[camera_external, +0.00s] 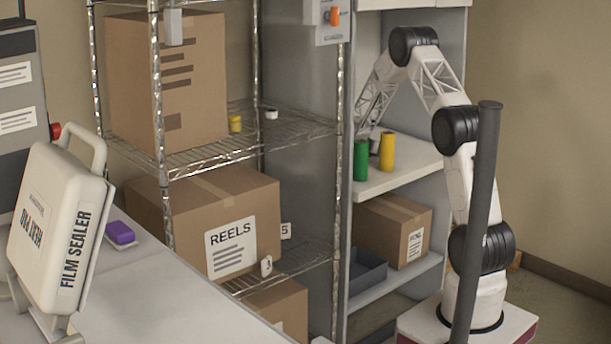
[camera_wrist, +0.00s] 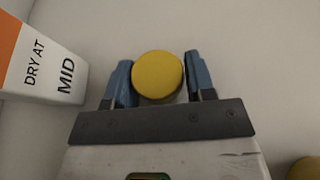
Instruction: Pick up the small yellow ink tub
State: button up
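In the wrist view a yellow round-topped tub (camera_wrist: 158,76) stands between the two blue fingers of my gripper (camera_wrist: 160,64). Its left edge meets or overlaps the left finger, and only a sliver shows at the right one. I cannot tell whether the fingers press on it. In the external view my arm reaches into the white shelf unit, where the gripper is mostly hidden. A yellow cylinder (camera_external: 387,151) and a green cylinder (camera_external: 361,160) stand there on the shelf's front. A small yellow tub (camera_external: 235,123) also sits on the wire rack.
A white and orange box (camera_wrist: 45,62) marked "DRY AT MID" stands left of my gripper. Another yellow round thing (camera_wrist: 305,169) shows at the lower right corner. A small white tub (camera_external: 271,114) is on the wire rack. A cardboard box (camera_external: 392,230) sits below the white shelf (camera_external: 418,157).

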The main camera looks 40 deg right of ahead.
jog(key=c, duration=0.5)
jog(key=shift+o, duration=0.2)
jog(key=shift+r, duration=0.1)
notch_tip(320, 180, up, 18)
dwell(0.4)
dwell(0.6)
